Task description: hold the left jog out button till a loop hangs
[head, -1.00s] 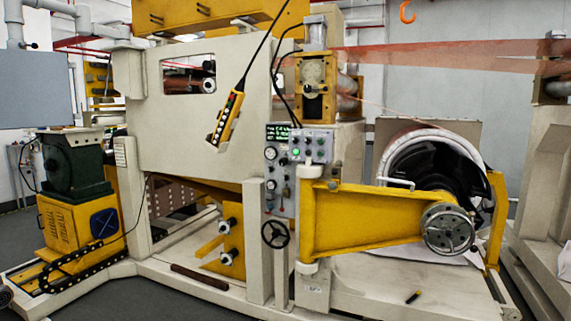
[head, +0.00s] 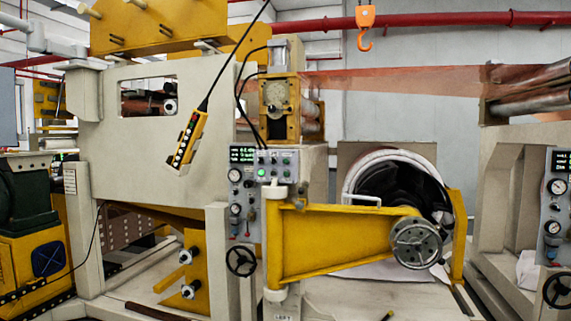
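The left control panel (head: 263,164), grey with green displays, gauges and small buttons, stands on the machine at centre-left. A lit green button shows on it; the button labels are too small to read, so I cannot tell which is jog out. The copper foil (head: 400,83) spans from the yellow-framed roller unit (head: 281,108) to the rollers (head: 530,95) at the right. It looks nearly straight, with no clear hanging loop. Neither of my grippers is in view.
A second control panel (head: 556,215) is cut off by the right edge. A yellow pendant (head: 187,140) hangs on a cable before the machine. A yellow arm (head: 340,240) juts out below the left panel, beside a large roll (head: 400,180). An orange hook (head: 364,30) hangs above.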

